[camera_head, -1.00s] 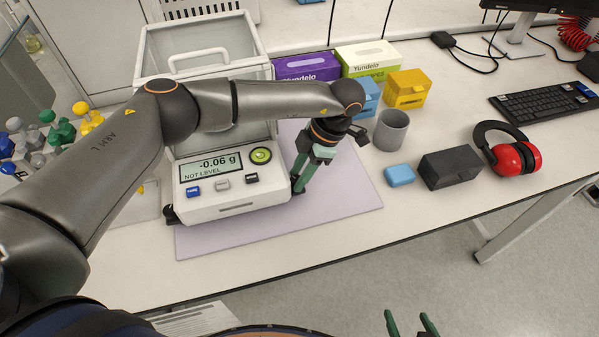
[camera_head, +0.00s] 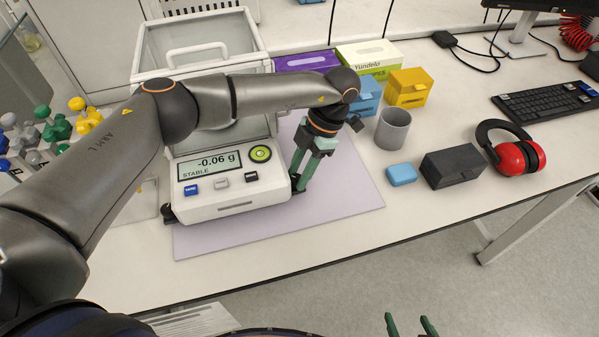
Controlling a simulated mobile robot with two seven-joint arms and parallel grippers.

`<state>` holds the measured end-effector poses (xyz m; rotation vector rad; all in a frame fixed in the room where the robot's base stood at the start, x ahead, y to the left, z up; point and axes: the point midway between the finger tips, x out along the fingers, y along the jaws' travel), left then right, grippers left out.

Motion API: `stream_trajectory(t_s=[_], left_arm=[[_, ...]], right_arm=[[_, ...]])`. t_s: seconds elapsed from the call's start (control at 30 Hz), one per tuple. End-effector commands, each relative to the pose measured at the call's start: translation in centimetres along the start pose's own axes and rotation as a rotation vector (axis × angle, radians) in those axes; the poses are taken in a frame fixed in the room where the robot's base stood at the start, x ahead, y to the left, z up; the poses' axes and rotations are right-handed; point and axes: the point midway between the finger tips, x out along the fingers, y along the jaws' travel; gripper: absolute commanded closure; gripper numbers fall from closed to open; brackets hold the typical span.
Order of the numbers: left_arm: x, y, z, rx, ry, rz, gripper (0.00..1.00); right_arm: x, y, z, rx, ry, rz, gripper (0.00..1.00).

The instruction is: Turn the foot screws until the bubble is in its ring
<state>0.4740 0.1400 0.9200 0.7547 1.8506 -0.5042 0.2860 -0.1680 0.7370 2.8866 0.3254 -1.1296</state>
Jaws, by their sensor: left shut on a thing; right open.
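The white balance (camera_head: 238,205) stands on a lilac mat (camera_head: 340,205); its display (camera_head: 208,163) reads -0.06 g and STABLE. The round green bubble level (camera_head: 260,154) is right of the display. The bubble looks near the middle of its ring, but it is very small. A black foot screw (camera_head: 168,213) shows at the front left corner. My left gripper (camera_head: 298,186) reaches down at the front right corner, shut on the right foot screw, which its fingers mostly hide. My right gripper (camera_head: 408,325) is open and empty at the bottom edge, away from the balance.
Right of the mat are a grey cup (camera_head: 393,129), a small blue box (camera_head: 401,174), a dark box (camera_head: 452,167) and red earmuffs (camera_head: 515,156). Coloured boxes stand behind, including a yellow one (camera_head: 408,87). Several coloured knobbed pieces (camera_head: 55,130) stand at left. The mat's front right is clear.

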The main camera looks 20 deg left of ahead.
Motion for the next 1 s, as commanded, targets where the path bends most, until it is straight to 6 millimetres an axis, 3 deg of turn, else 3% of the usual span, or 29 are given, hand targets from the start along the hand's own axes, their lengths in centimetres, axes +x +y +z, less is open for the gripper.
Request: stream_trajectory(t_s=[0.13,0.17,0.4,0.77,1.0], left_arm=[[-0.1,0.0,0.0,0.002,-0.002,0.001,1.00],[-0.1,0.0,0.0,0.002,-0.002,0.001,0.59],[-0.1,0.0,0.0,0.003,-0.001,0.001,0.32],[-0.8,0.0,0.1,0.003,-0.004,0.002,0.32],[-5.3,0.0,0.1,0.003,-0.005,0.004,0.32]], right_arm=[[0.0,0.0,0.0,0.000,0.000,0.000,0.12],[0.0,0.0,0.0,0.000,0.000,0.000,0.12],[0.0,0.0,0.0,0.000,0.000,0.000,0.12],[0.1,0.0,0.1,0.000,0.000,0.000,0.12],[0.9,0.1,0.9,0.000,0.000,0.000,0.12]])
